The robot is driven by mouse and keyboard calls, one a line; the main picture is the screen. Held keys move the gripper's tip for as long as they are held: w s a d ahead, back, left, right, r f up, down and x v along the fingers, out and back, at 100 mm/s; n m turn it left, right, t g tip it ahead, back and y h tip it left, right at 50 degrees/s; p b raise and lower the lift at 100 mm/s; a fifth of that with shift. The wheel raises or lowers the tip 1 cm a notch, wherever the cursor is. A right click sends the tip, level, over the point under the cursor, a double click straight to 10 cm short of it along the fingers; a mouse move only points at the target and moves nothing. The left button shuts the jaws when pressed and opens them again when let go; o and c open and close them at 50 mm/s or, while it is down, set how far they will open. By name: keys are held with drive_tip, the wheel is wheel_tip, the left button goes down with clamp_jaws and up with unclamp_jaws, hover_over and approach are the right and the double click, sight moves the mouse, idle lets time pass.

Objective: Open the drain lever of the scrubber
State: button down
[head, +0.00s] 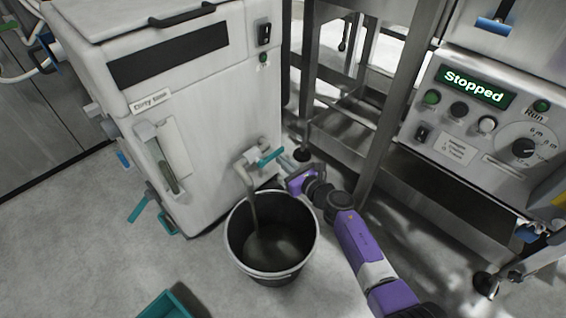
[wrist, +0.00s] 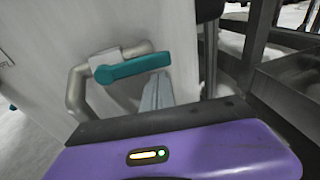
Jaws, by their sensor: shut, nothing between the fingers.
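The scrubber is a white cabinet (head: 205,110) at left centre in the head view. Its teal drain lever (head: 271,155) sits on a grey drain pipe (head: 243,172) low on the front. A brownish stream runs from the pipe's mouth into a black bucket (head: 235,240) below. In the wrist view the lever (wrist: 132,66) lies nearly level, tilted slightly up to the right, along the top of the pipe. My gripper (head: 287,162) is shut and empty, just right of the lever. In the wrist view my fingertips (wrist: 158,78) are just below its right end; whether they touch is unclear.
A steel frame (head: 340,125) stands close to the right of my gripper. A control panel (head: 475,95) reading "Stopped" is farther right. Other teal handles (head: 140,208) are at the scrubber's left side. A teal container (head: 165,305) is on the floor at front; floor left of the bucket is clear.

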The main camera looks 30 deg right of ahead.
drive_tip(key=shift+s, duration=0.1)
drive_tip(key=p+v, duration=0.5)
drive_tip(key=v, duration=0.4)
drive_tip(key=shift+s, duration=0.4)
drive_tip(key=shift+d, duration=0.1)
